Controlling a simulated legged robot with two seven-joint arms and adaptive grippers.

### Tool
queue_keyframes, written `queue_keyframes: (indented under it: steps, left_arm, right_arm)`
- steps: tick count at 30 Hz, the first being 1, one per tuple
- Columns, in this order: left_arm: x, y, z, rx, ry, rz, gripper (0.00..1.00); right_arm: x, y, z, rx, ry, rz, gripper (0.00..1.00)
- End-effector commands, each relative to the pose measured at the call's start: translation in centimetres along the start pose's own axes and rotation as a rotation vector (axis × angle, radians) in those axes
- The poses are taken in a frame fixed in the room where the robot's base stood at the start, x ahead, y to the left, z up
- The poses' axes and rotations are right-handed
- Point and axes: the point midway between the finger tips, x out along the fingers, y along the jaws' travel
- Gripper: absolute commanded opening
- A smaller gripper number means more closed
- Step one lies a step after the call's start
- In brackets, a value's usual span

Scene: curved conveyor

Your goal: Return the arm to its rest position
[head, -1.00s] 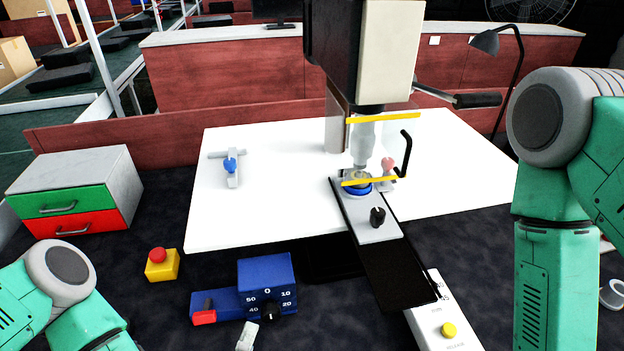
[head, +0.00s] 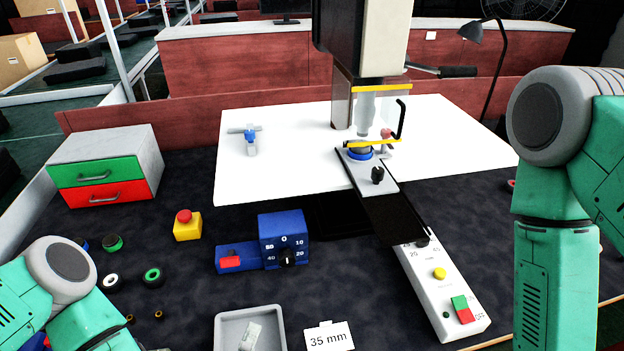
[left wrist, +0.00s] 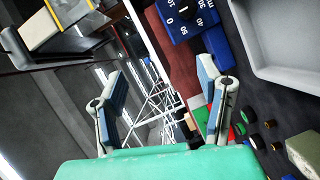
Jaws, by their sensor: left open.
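My left arm (head: 68,285) enters the head view at the lower left, its elbow over the dark table. In the left wrist view my left gripper (left wrist: 163,82) has its two fingers spread wide, with nothing between them. In the head view a pale piece (head: 251,337) shows over or in the grey tray; I cannot tell whether it is a fingertip or a loose part. My right arm (head: 556,210) stands upright at the right of the head view; its gripper is out of frame.
The grey tray (head: 222,328) and a "35 mm" card (head: 328,338) are at the front. A blue dial box (head: 283,238), yellow button box (head: 187,227), drawers (head: 108,168), several small rings and a white control panel (head: 447,290) surround them. A press (head: 362,60) stands behind.

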Motion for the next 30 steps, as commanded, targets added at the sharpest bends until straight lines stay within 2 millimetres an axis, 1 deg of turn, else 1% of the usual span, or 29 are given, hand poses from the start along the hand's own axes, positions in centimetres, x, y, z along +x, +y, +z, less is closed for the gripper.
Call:
queue_keyframes:
  steps: [4, 8, 13, 17, 20, 21, 23, 24, 26, 27, 29, 30]
  left_arm:
    - [-0.1, -0.7, 1.3, 0.076, -0.112, -0.053, 0.61]
    - [-0.7, -1.8, 2.4, 0.161, -0.224, -0.115, 0.61]
    - [-2.6, -4.0, 3.3, 0.309, -0.406, -0.225, 0.61]
    - [-4.8, -6.6, 2.9, 0.454, -0.571, -0.35, 0.61]
    - [-7.2, -8.8, 1.1, 0.584, -0.711, -0.479, 0.61]
    - [-8.4, -9.7, 0.0, 0.638, -0.767, -0.541, 0.61]
    - [-10.3, -10.8, -2.0, 0.712, -0.846, -0.64, 0.61]
    - [-11.6, -11.3, -3.5, 0.754, -0.893, -0.709, 0.61]
    - [-13.6, -11.9, -5.9, 0.805, -0.953, -0.81, 0.61]
    - [-14.8, -12.1, -7.4, 0.832, -0.986, -0.872, 0.61]
    - [-16.5, -12.1, -9.5, 0.86, -1.027, -0.963, 0.61]
    - [-17.6, -11.9, -10.9, 0.874, -1.052, -1.023, 0.61]
  right_arm:
    - [0.0, 0.0, -0.1, 0.0, 0.002, 0.0, 0.4]
    - [0.0, 0.0, -0.1, 0.0, 0.002, 0.0, 0.4]
    - [0.0, 0.0, -0.1, 0.0, 0.002, 0.0, 0.4]
    - [0.0, 0.0, -0.1, 0.0, 0.001, 0.0, 0.4]
    - [0.0, 0.0, 0.0, 0.0, 0.001, 0.0, 0.4]
    - [0.0, 0.0, 0.0, 0.0, 0.001, 0.0, 0.4]
    - [0.0, 0.0, -0.1, 0.0, 0.001, 0.0, 0.4]
    - [0.0, 0.0, -0.1, 0.0, 0.001, 0.0, 0.4]
    - [0.0, 0.0, -0.1, 0.0, 0.001, 0.0, 0.4]
    - [0.0, 0.0, -0.1, 0.0, 0.001, 0.0, 0.4]
    - [0.0, 0.0, -0.1, 0.0, 0.001, 0.0, 0.4]
    - [0.0, 0.0, -0.1, 0.0, 0.001, 0.0, 0.4]
